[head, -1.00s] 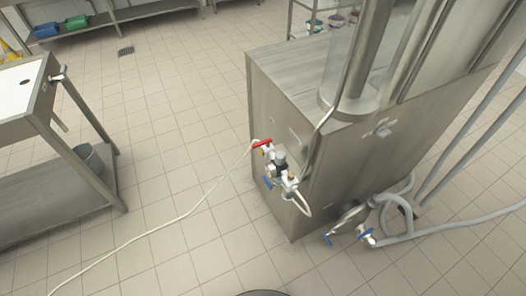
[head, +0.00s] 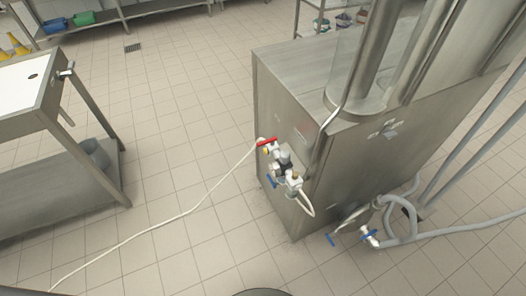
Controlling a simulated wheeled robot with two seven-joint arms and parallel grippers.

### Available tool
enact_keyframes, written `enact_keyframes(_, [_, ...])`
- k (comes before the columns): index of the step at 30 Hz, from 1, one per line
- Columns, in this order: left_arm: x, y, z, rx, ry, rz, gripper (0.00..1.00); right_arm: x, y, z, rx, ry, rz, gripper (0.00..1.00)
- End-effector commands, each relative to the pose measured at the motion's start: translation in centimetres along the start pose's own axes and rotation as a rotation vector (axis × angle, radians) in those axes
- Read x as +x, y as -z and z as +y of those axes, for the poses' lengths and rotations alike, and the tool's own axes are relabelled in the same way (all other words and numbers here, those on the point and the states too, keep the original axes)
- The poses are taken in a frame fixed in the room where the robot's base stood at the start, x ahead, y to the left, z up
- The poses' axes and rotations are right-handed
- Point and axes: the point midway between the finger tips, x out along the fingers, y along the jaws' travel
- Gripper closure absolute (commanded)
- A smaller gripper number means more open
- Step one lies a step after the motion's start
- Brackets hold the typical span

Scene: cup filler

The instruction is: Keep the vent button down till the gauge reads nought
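The steel cup filler machine (head: 345,170) stands at the right of the head view. On its near left side is a valve assembly (head: 283,165) with a red handle (head: 267,143) and a blue handle (head: 271,181). A white hose (head: 190,212) runs from it over the floor to the lower left. A small light panel (head: 385,130) sits on the machine's right face, too small to read. I cannot pick out the vent button or a gauge dial with its reading. Neither gripper is in view.
Another blue-handled valve (head: 369,238) with grey hoses (head: 450,232) is low at the machine's right. A steel table (head: 30,100) with a lower shelf stands at the left. A shelf with bins (head: 84,18) is at the back. The tiled floor (head: 170,150) between is open, crossed by the white hose.

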Motion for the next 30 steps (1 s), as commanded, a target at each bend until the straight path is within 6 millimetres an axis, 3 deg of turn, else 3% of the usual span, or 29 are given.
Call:
enact_keyframes(2, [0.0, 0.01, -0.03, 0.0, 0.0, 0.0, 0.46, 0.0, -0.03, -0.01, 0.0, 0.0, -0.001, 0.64])
enact_keyframes(14, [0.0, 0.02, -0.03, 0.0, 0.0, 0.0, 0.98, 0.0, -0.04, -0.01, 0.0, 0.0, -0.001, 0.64])
enact_keyframes(30, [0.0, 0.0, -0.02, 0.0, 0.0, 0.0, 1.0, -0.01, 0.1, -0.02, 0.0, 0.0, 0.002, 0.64])
